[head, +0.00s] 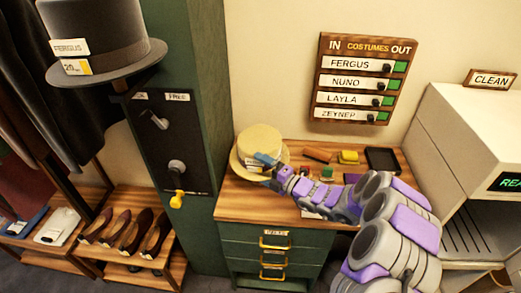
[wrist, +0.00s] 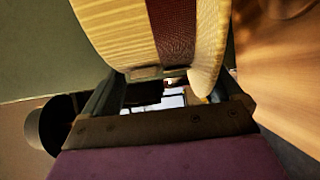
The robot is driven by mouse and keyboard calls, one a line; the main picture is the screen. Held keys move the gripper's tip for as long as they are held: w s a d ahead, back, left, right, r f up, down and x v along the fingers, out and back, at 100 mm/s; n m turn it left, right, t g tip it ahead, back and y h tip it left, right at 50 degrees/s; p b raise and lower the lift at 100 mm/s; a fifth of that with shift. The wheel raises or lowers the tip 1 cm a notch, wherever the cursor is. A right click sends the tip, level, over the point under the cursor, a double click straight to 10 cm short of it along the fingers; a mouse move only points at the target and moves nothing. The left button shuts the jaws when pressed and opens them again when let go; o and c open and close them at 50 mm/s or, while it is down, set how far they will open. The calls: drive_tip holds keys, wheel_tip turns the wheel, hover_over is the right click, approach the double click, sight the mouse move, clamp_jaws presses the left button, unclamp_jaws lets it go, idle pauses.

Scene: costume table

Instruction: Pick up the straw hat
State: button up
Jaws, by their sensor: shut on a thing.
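The straw hat (head: 260,141) is pale yellow and sits at the left end of the wooden table top in the head view. A small tag shows on its side. My gripper (head: 266,168) reaches it from the right and is shut on its near side. In the wrist view the hat (wrist: 105,25) fills the top, with a dark red band around it. The fingers of my gripper (wrist: 165,95) meet its lower edge there. I cannot tell whether the hat touches the table. The exact contact is partly hidden.
A grey hat (head: 105,35) tagged Fergus stands at upper left beside a green cabinet (head: 208,120). Small blocks and a dark tray (head: 382,160) lie on the table (head: 240,205). A white machine (head: 460,125) stands at right. A name board (head: 360,80) hangs behind.

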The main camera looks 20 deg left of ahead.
drive_tip(key=shift+f, duration=0.25)
drive_tip(key=shift+c, duration=0.7)
drive_tip(key=shift+r, duration=0.15)
wheel_tip(320, 180, up, 18)
drive_tip(key=p, duration=0.5)
drive_tip(key=d+f+m+t+h, duration=0.1)
drive_tip(key=d+f, duration=0.2)
drive_tip(key=d, duration=0.9)
drive_tip(key=s+d+f+m+t, duration=0.1)
drive_tip(key=d+f, duration=0.3)
drive_tip(key=d, duration=0.7)
drive_tip(key=d+f+m+t+h, duration=0.1)
drive_tip(key=d+f+t, duration=0.2)
drive_tip(key=d, duration=0.9)
drive_tip(key=shift+s+d+f+m+h, duration=0.15)
drive_tip(key=shift+s+d+m+h, duration=0.15)
drive_tip(key=shift+s+d, duration=0.05)
